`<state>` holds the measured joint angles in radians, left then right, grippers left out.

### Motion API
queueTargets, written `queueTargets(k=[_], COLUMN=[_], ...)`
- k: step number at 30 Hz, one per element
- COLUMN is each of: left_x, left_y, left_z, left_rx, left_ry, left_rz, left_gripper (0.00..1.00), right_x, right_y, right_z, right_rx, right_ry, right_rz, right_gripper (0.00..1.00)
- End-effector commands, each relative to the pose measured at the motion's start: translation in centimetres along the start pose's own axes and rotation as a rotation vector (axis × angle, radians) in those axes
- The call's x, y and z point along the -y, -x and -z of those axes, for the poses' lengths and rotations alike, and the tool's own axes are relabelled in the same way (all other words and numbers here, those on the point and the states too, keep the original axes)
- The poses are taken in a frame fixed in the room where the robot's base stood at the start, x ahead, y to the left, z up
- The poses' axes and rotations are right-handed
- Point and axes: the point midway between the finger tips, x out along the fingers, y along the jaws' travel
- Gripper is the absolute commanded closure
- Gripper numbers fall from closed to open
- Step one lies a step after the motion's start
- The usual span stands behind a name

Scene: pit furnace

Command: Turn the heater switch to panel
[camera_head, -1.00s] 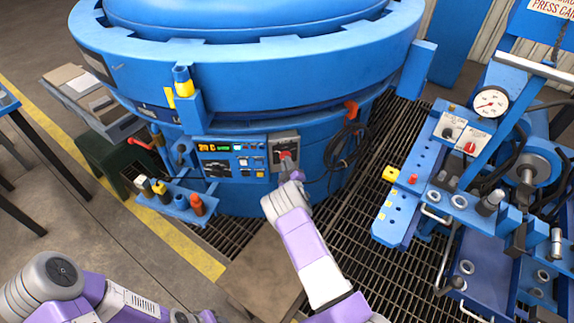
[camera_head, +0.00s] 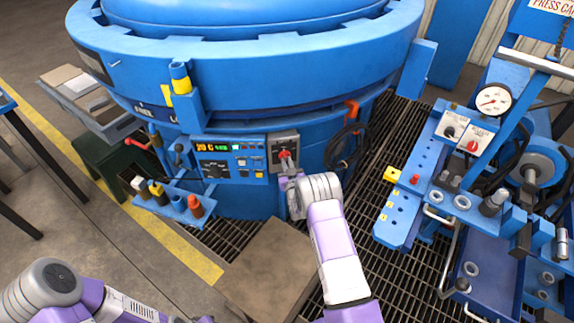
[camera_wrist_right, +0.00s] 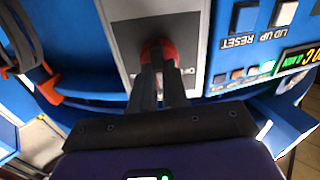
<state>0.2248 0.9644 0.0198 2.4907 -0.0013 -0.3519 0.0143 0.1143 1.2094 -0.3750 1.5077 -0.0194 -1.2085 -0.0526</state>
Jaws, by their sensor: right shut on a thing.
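The heater switch is a red knob (camera_head: 284,154) on a grey plate (camera_head: 283,139) at the right end of the furnace's control panel. In the right wrist view the red knob (camera_wrist_right: 157,51) sits on a dark square in the grey plate. My right gripper (camera_wrist_right: 160,75) is shut on the knob, its two dark fingers close together over it. In the head view this gripper (camera_head: 287,167) reaches the knob from below. The fingers hide part of the knob, and I cannot read its setting. My left arm shows at the lower left, but its gripper is out of view.
The control panel (camera_head: 232,146) with a lit display and buttons is left of the switch. A tool shelf (camera_head: 171,205) juts out at lower left. A black cable (camera_head: 345,147) hangs right of the switch. A blue machine with a gauge (camera_head: 493,99) stands at right.

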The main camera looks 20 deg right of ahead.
Motion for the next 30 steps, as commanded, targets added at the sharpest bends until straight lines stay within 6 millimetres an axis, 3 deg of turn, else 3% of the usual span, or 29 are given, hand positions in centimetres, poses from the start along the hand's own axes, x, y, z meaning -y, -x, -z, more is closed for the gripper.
queueTargets(k=[20, 21, 26, 30], left_x=[0.01, 0.01, 0.0, 0.0], left_y=[-0.01, -0.01, -0.01, -0.01], left_z=[0.0, 0.0, 0.0, 0.0], left_rx=[0.0, 0.0, 0.0, 0.0], left_ry=[0.0, 0.0, 0.0, 0.0], left_rz=[0.0, 0.0, 0.0, 0.0], left_gripper=[0.57, 0.57, 0.57, 0.57], right_x=[-0.04, -0.04, -0.04, -0.03], right_y=[0.0, 0.0, 0.0, 0.0], right_z=[-0.02, -0.02, -0.02, -0.02], right_rx=[0.001, 0.001, 0.001, 0.001], right_ry=[-0.07, -0.07, -0.07, -0.069], right_rz=[0.0, 0.0, 0.0, 0.0], right_gripper=[1.0, 0.85, 0.61, 0.61])
